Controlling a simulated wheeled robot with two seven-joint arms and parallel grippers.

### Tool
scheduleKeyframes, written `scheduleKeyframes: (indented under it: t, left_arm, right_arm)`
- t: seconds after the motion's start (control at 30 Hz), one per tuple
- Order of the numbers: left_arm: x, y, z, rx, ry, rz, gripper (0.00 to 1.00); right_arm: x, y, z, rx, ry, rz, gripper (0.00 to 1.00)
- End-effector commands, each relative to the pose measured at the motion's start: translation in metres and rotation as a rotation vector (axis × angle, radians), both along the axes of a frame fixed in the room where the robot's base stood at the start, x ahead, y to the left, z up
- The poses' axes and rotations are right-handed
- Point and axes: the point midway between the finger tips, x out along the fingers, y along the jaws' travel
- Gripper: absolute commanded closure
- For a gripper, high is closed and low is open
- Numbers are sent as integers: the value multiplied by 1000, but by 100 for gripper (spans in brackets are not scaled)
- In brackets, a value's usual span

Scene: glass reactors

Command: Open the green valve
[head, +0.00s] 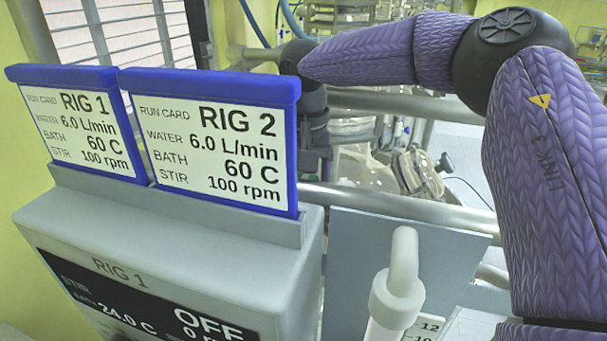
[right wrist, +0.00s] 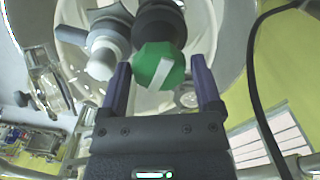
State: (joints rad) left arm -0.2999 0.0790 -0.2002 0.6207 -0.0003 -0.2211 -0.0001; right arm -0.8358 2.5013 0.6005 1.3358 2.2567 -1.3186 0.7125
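The green valve (right wrist: 160,66) shows in the right wrist view as a green, many-sided knob with a pale bar across its face, in front of a dark round fitting. My right gripper (right wrist: 163,78) has its two purple fingers spread, one on either side of the knob, with narrow gaps visible. I cannot tell how deep the knob sits between them. In the head view my right arm reaches in from the right, and its dark gripper (head: 314,150) is partly hidden behind the run cards. The green valve is not visible there. My left gripper is not in view.
Two blue-framed run cards, RIG 1 (head: 78,122) and RIG 2 (head: 215,140), stand on a grey box whose display (head: 130,305) reads OFF. A metal rail (head: 400,207) and white pipe (head: 402,275) are nearby. A grey-white fitting (right wrist: 105,50) sits left of the knob.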

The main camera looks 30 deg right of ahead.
Motion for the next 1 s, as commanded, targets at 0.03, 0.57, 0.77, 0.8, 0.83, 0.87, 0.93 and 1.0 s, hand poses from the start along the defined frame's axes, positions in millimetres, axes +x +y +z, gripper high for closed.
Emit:
scheduleKeyframes:
  t: [0.03,0.57,0.77,0.8,0.83,0.87,0.93,1.0]
  left_arm:
    - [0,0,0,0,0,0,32]
    - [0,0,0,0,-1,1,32]
    - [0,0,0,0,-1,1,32]
    - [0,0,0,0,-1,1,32]
    - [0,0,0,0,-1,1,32]
    - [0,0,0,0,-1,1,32]
    - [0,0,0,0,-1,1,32]
    - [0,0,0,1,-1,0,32]
  right_arm:
    - [0,0,0,0,0,0,30]
    - [0,0,1,0,0,31,86]
    - [0,0,1,-1,-2,141,86]
    - [0,0,1,0,-2,172,86]
    - [0,0,1,0,-1,197,86]
    - [0,0,1,0,-1,224,86]
    - [0,-1,1,-1,-1,288,86]
    - [0,-1,1,0,-2,355,86]
